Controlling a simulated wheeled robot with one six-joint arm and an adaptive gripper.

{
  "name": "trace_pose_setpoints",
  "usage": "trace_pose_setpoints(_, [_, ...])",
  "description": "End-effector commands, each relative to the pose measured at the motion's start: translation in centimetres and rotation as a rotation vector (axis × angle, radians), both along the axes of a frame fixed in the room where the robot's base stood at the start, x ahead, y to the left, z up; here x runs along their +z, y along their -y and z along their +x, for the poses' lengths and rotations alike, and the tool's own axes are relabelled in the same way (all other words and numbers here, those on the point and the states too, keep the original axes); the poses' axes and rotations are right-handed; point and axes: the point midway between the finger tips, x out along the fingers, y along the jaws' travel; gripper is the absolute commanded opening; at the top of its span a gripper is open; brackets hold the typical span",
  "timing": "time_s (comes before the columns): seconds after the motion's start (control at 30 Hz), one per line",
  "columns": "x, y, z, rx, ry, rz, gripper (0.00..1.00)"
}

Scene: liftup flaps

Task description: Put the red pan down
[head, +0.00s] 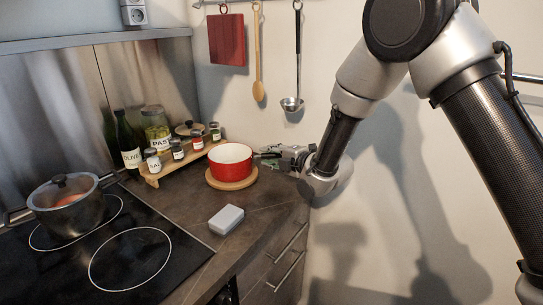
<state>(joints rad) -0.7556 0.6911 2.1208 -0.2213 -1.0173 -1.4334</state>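The red pan (230,163), with a white inside, is on or just above a round wooden board (231,182) on the dark counter; I cannot tell whether it touches. My gripper (268,157) is at the right side of the pan, at the height of its rim. A dark handle-like part shows between the pan and my gripper. The fingers are small and partly merged with that part, so I cannot tell whether they are closed on it.
A grey box (226,219) lies in front of the pan. A wooden rack (175,168) with several jars stands behind left. A lidded pot (66,203) sits on the black hob (110,255). A ladle (292,103) hangs on the wall. The counter's right edge is close to my gripper.

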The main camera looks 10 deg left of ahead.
Motion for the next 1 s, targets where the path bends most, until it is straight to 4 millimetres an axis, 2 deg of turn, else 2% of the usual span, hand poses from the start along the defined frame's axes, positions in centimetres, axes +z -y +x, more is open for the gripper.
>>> trace_pose_setpoints(0.37, [0.3, 0.0, 0.0, 0.0, 0.001, 0.001, 0.39])
trace_pose_setpoints(0.43, [0.4, 0.6, -0.4, -0.001, 0.0, 0.0, 0.39])
trace_pose_setpoints(0.8, [2.2, 6.8, -4.8, -0.001, 0.0, -0.001, 0.39])
trace_pose_setpoints(1.0, [2.8, 9.0, -6.4, -0.001, 0.0, 0.0, 0.39])
